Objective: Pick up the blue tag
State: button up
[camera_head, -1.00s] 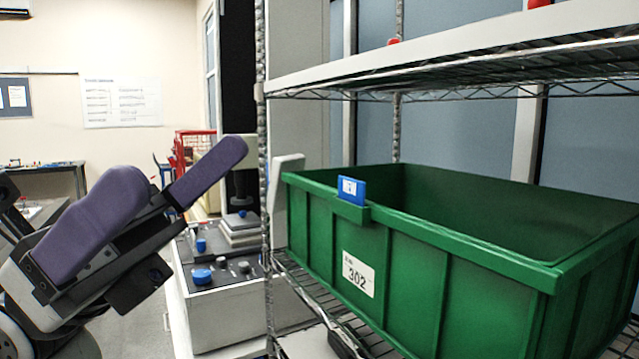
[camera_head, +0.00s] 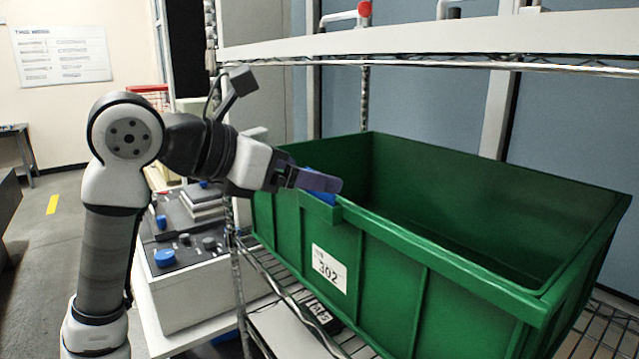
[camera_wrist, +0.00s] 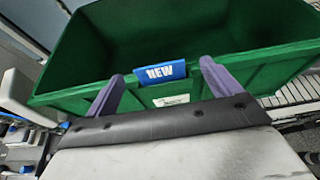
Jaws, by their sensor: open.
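The blue tag (camera_head: 327,199) sits on the front rim of the green bin (camera_head: 380,265), near its left end. In the head view my gripper's purple finger covers most of it. In the wrist view the tag (camera_wrist: 166,73) shows the white word "NEW", between my two purple fingers and a little beyond them. My gripper (camera_head: 330,184) is open and empty, with its fingers reaching toward the rim from the left. In the wrist view my gripper (camera_wrist: 162,72) has one finger on each side of the tag; I cannot tell whether either touches it.
The bin bears a white 302 label (camera_head: 329,269) and looks empty. It stands on a wire shelf (camera_head: 262,265) under a white-edged upper shelf (camera_head: 420,42). A metal post (camera_head: 239,300) and a machine with blue knobs (camera_head: 185,290) stand left of it.

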aim_at(329, 199)
jog(key=shift+p+x, duration=1.5)
jog(key=shift+x, duration=1.5)
jog(key=shift+a, duration=0.15)
jog(key=shift+c, duration=0.3)
jog(key=c, duration=1.2)
